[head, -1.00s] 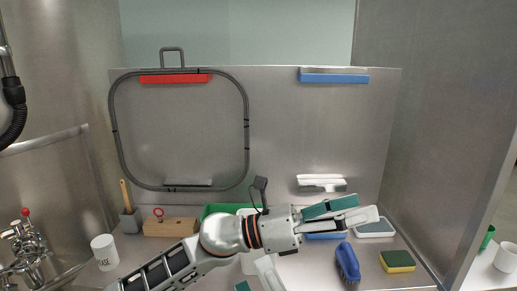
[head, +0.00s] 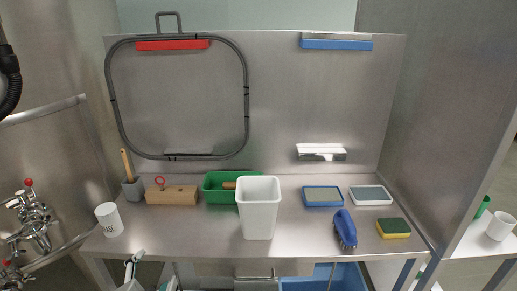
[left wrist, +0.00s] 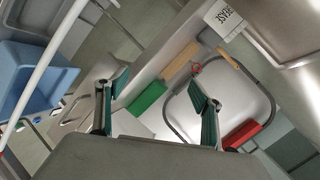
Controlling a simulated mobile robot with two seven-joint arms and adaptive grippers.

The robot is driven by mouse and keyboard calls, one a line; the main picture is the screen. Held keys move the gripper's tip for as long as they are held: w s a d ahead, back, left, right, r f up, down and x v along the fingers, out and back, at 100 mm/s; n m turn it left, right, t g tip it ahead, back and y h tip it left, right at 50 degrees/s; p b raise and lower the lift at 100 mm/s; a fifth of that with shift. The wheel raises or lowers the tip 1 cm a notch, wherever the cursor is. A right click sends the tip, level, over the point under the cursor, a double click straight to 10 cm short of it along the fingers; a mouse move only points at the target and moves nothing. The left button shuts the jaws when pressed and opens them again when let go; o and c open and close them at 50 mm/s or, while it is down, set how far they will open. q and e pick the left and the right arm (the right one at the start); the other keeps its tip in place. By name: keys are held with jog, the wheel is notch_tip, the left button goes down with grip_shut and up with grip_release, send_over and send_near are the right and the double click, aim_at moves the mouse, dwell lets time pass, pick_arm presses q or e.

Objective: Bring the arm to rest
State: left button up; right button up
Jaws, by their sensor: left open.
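My left gripper (head: 148,275) shows at the bottom left edge of the head view, low in front of the table's front edge. Most of the left arm is out of the picture. In the left wrist view my left gripper (left wrist: 155,108) has its two green-padded fingers spread wide apart, with nothing between them. It is apart from the things on the table. My right gripper does not show in these views.
The steel table (head: 300,238) holds a white bin (head: 259,210), green tray (head: 216,196), wooden block (head: 172,196), white cup (head: 109,220), blue brush (head: 345,229) and sponge (head: 393,228). A blue bin (head: 345,278) is below the front edge.

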pick_arm(q)
jog(key=s+a+f+n+g+y, duration=0.1)
jog(key=s+a+f+n+g, duration=0.15)
jog(key=s+a+f, duration=0.4)
jog(key=s+a+f+n+g+y, duration=0.1)
jog(key=s+a+f+g, duration=0.15)
jog(key=s, duration=0.65)
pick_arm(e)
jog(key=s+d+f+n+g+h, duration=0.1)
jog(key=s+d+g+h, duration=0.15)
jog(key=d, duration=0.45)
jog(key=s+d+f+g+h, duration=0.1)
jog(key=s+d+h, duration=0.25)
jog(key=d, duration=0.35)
pick_arm(q)
jog(key=w+d+f+n+t+h, duration=0.2)
jog(key=d+f+h, duration=0.5)
jog(key=d+f, duration=0.6)
jog(key=shift+d+t, duration=0.4)
jog(key=shift+d, duration=0.85)
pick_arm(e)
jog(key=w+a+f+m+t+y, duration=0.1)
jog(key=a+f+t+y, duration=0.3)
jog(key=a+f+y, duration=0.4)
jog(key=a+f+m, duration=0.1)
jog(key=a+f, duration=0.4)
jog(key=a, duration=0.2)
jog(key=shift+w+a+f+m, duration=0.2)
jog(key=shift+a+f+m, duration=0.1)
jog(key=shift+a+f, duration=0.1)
